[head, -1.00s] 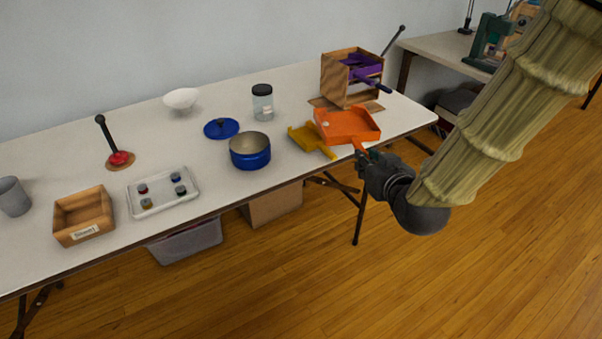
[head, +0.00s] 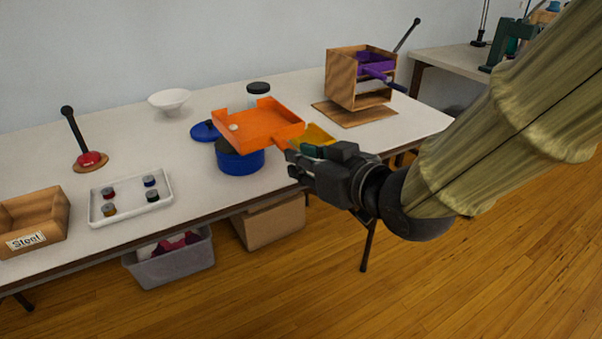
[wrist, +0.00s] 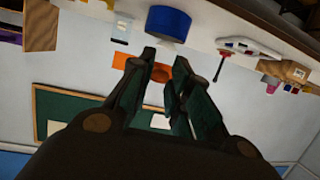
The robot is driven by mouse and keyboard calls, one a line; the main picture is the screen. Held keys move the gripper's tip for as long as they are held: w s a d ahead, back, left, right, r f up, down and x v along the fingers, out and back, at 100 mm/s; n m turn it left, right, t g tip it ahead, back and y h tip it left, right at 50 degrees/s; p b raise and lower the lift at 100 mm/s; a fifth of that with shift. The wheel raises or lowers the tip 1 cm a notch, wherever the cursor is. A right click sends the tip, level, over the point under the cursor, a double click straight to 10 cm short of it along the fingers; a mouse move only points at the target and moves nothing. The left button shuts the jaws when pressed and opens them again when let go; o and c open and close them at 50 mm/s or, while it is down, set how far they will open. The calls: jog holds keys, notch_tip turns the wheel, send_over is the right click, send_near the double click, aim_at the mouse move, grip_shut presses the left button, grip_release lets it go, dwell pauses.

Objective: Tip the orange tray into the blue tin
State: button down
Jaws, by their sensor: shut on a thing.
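The orange tray (head: 262,125) is held in the air, roughly level, above and partly in front of the blue tin (head: 240,161) in the head view. A small pale round thing (head: 233,127) lies in the tray near its left side. My gripper (head: 296,155) is shut on the tray's handle, to the right of the tin. The tray hides the tin's mouth. In the wrist view, which looks tilted, the gripper fingers (wrist: 168,85) stand before the orange tray (wrist: 120,61), and the blue tin (wrist: 168,23) is beyond them.
A blue lid (head: 205,131) lies behind the tin, and a dark-lidded jar (head: 258,89) stands behind the tray. A yellow tray (head: 318,135) is partly hidden by my gripper. A wooden rack (head: 340,78) stands right; a white tray of small pots (head: 130,211) lies left.

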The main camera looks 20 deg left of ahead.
jog(key=shift+s+a+f, duration=0.15)
jog(key=shift+s+a, duration=0.05)
jog(key=shift+a+r+g+p, duration=0.25)
jog(key=shift+r+g+p, duration=0.05)
jog(key=shift+p, duration=0.15)
jog(key=shift+w+a+r+g+h+p, duration=0.1)
jog(key=shift+r+g+h+p, duration=0.3)
jog(key=shift+p, duration=1.15)
jog(key=shift+w+a+r+g+h+p, duration=0.1)
jog(key=shift+r+h+p, duration=0.45)
jog(key=shift+p, duration=1)
